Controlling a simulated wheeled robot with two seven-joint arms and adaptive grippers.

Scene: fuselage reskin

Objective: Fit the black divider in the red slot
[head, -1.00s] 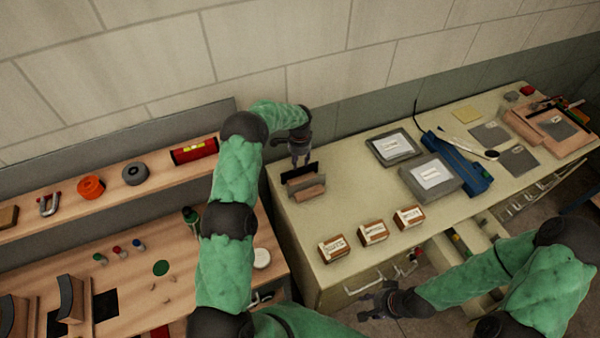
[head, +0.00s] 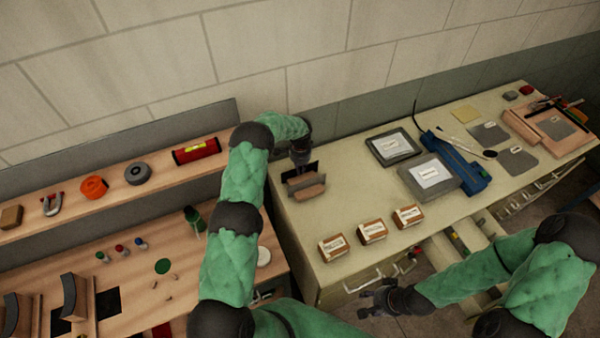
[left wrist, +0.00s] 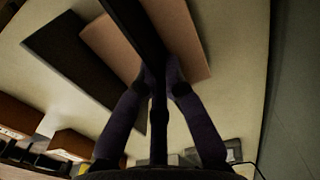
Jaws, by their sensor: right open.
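My left gripper (head: 301,163) points down over the cream cabinet top. In the left wrist view its fingers (left wrist: 163,82) close in on both faces of a thin black divider (left wrist: 135,25). The divider also shows in the head view (head: 313,169), standing on edge by a wooden block (head: 307,187). A dark grey plate (left wrist: 70,55) stands at the block's other side. Whether the divider touches the cabinet top is hidden. My right gripper (head: 377,300) is open and empty in front of the cabinet. I cannot make out a red slot.
Several small labelled boxes (head: 372,232) stand along the cabinet's front edge. Two grey labelled cases (head: 432,174) and a blue tool (head: 470,175) lie to the right. A drawer (head: 462,240) is open at the front. A wooden workbench (head: 120,225) with small parts is at left.

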